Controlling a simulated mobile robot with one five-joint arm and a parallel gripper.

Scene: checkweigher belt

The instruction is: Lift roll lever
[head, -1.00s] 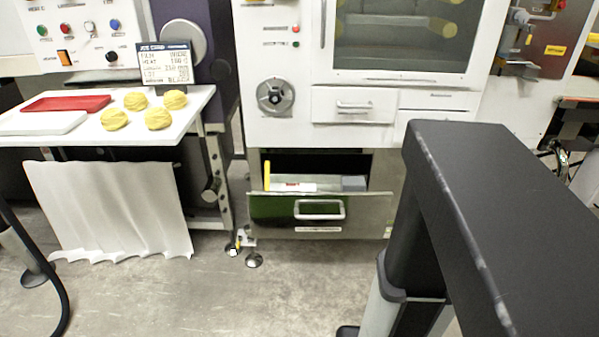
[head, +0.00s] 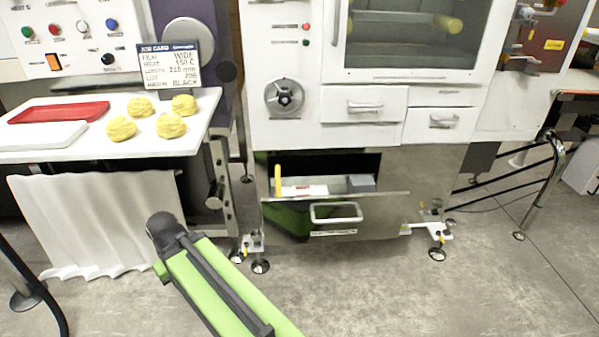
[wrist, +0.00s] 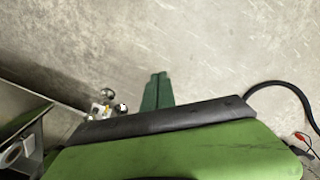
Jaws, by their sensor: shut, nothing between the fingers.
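No part is clearly identifiable as the roll lever. Metal fittings with a small lever-like handle (head: 522,42) are on a dark red panel at the upper right of the head view. My gripper (wrist: 157,76) shows in the wrist view as two dark green fingers pressed together, empty, over bare floor. It is well apart from any machine part there. In the head view my green arm link rises from the bottom edge, and the fingers cannot be made out.
A white machine has a round knob (head: 284,97), and below it an open drawer (head: 345,214) sticks out. At left a white table (head: 190,137) holds several yellow balls and a red tray (head: 59,112). A chrome-legged frame (head: 540,190) stands right. Floor between is clear.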

